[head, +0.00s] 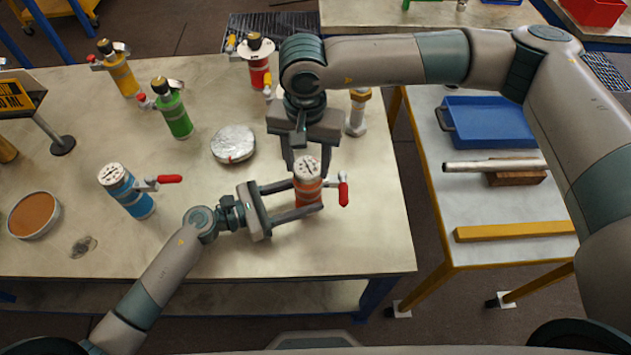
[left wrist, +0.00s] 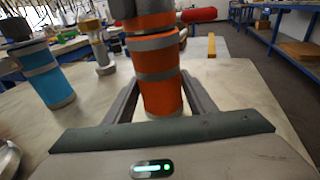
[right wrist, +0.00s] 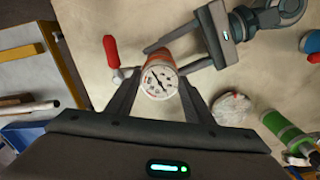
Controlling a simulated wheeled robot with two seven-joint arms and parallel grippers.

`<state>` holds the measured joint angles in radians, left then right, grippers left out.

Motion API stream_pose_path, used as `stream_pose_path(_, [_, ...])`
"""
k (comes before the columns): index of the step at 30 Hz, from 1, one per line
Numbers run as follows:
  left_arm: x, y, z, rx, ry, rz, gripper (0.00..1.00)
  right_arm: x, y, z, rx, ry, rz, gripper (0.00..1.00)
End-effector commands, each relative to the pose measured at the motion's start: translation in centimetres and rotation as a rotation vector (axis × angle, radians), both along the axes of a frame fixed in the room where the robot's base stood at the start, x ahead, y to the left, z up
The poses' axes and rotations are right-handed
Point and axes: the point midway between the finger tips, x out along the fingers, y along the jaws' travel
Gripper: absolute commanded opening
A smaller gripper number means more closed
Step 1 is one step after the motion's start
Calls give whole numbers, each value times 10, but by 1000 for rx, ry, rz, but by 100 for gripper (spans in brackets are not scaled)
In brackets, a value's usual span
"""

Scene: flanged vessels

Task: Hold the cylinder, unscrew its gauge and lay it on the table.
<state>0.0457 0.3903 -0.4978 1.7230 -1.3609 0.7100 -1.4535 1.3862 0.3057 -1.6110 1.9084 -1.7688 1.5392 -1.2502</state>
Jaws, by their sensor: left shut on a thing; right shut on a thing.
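The orange cylinder (head: 308,194) stands upright near the right side of the table, with grey bands and a red-handled valve (head: 343,192) on its right. My left gripper (head: 308,196) is shut around its body from the left; the left wrist view shows the orange body (left wrist: 160,85) between the fingers. The white-faced gauge (head: 307,167) sits on top of the cylinder. My right gripper (head: 306,165) comes down from above and is shut on the gauge. The right wrist view shows the gauge dial (right wrist: 160,80) between the fingertips.
A blue cylinder (head: 128,190) with a gauge, green (head: 174,110), yellow (head: 120,72) and red (head: 259,72) cylinders stand on the table. A foil-like round lid (head: 233,144) and a brown-filled dish (head: 34,215) lie there too. Bare tabletop (head: 350,245) lies in front of the orange cylinder.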

Motion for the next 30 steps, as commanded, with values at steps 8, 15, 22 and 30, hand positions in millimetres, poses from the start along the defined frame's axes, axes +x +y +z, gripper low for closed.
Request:
stream_pose_path(8, [0, 0, 0, 1, 0, 1, 33, 0, 0, 0, -1, 0, 228, 19])
stream_pose_path(15, [0, 0, 0, 1, 0, 1, 33, 0, 0, 0, -1, 0, 491, 19])
stream_pose_path(22, [0, 0, 0, 1, 0, 1, 33, 0, 0, 1, -1, 0, 742, 19])
stream_pose_path(30, [0, 0, -1, 1, 0, 1, 33, 0, 0, 1, -1, 1, 1035, 19])
